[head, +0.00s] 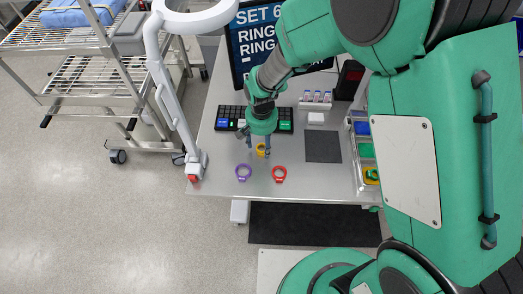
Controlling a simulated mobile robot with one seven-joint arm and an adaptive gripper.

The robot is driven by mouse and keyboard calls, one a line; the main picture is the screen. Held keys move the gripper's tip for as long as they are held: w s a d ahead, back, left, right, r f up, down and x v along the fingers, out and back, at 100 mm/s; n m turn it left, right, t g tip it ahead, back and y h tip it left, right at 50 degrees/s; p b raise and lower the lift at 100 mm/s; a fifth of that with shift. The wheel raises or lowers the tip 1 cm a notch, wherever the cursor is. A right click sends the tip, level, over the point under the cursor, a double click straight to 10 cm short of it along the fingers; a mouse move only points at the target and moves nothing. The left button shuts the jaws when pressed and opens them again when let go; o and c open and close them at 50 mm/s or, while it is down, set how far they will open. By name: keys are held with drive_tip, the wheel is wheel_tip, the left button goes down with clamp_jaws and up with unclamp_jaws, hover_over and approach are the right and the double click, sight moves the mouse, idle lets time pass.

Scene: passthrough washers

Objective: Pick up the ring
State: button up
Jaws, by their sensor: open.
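Three rings lie on the grey table (214,178): a yellow ring (261,152), a purple ring (243,173) and a red ring (279,175). My gripper (258,149) points down over the table with its fingers apart. Its fingertips are at the yellow ring, which shows between them in the head view. Part of the yellow ring is hidden by my gripper, and I cannot tell whether the fingers touch it. The purple and red rings lie nearer the front edge, clear of the fingers.
A black keyboard-like panel (230,119) and a screen (245,40) reading "SET 6" and "RING" stand behind. A dark square mat (323,147) and a bin rack (353,160) are at right. A white ring-shaped lamp arm (164,80) rises at left.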

drive_tip(key=shift+f, duration=1.05)
drive_tip(key=c, duration=1)
drive_tip(key=shift+o, duration=0.2)
drive_tip(key=shift+r, duration=0.1)
drive_tip(key=shift+r, duration=0.85)
drive_tip(key=shift+s+d+r+p, duration=0.1)
drive_tip(key=shift+r+p, duration=0.05)
drive_tip(key=shift+r, duration=0.35)
drive_tip(key=shift+s+r+p, duration=0.1)
drive_tip(key=shift+r+p, duration=0.05)
drive_tip(key=shift+r, duration=0.3)
drive_tip(key=s+d, duration=0.2)
drive_tip(key=s, duration=0.2)
drive_tip(key=s+d, duration=0.2)
drive_tip(key=s, duration=0.3)
drive_tip(key=s+d+r+p, duration=0.1)
drive_tip(key=s+d, duration=0.1)
drive_tip(key=s, duration=0.3)
drive_tip(key=shift+s+d+r, duration=0.1)
drive_tip(key=shift+d, duration=0.1)
